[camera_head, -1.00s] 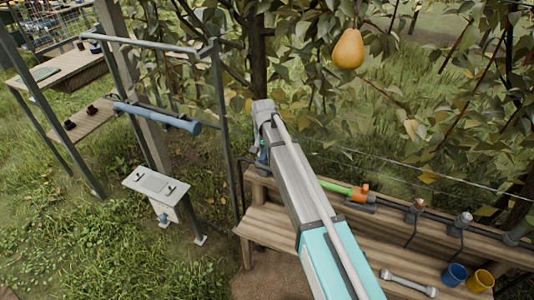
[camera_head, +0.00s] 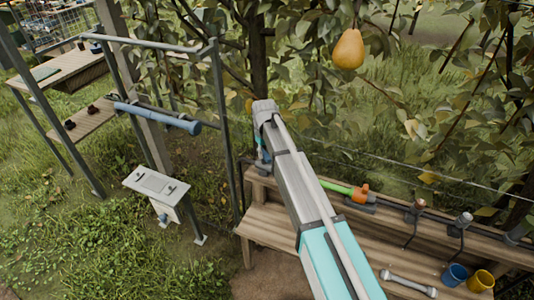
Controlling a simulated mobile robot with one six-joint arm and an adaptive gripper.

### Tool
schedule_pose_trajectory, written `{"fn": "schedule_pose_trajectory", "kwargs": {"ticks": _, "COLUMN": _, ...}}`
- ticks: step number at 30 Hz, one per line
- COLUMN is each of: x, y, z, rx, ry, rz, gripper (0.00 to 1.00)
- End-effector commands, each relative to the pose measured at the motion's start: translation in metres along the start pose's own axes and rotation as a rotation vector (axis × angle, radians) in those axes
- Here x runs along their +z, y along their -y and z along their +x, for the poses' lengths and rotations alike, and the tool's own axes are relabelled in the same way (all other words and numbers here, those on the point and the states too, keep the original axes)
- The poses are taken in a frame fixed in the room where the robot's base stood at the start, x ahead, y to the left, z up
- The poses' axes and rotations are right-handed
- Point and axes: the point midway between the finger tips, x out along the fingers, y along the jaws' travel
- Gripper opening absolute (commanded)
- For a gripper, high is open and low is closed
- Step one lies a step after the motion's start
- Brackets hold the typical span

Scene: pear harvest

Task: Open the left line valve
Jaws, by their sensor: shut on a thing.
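My arm reaches up from the lower right, and its wrist bends down at the left end of the wooden bench. My gripper (camera_head: 263,157) shows only as a small part below the wrist, at the left end of the bench's back ledge. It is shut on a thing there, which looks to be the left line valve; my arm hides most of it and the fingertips. Whether the valve is open or shut cannot be seen. Right of my arm, an orange fitting with a green part (camera_head: 340,188) sits on the dark line along the ledge.
The wooden bench (camera_head: 265,228) carries a metal wrench (camera_head: 408,284), a blue cup (camera_head: 455,274) and a yellow cup (camera_head: 481,281). A pear (camera_head: 348,48) hangs above. A metal frame (camera_head: 224,130) and a grey panel box (camera_head: 156,186) stand left. Grass lies open at lower left.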

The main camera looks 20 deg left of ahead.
Motion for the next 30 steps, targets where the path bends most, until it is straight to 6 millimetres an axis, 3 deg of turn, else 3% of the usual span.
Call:
{"fn": "schedule_pose_trajectory", "kwargs": {"ticks": 15, "x": 0.0004, "y": 0.0008, "z": 0.0000, "rx": -0.003, "ry": 0.000, "rz": -0.450, "gripper": 0.00}}
{"fn": "schedule_pose_trajectory", "kwargs": {"ticks": 30, "x": 0.0003, "y": 0.0010, "z": 0.0001, "rx": -0.004, "ry": -0.001, "rz": -0.601, "gripper": 0.00}}
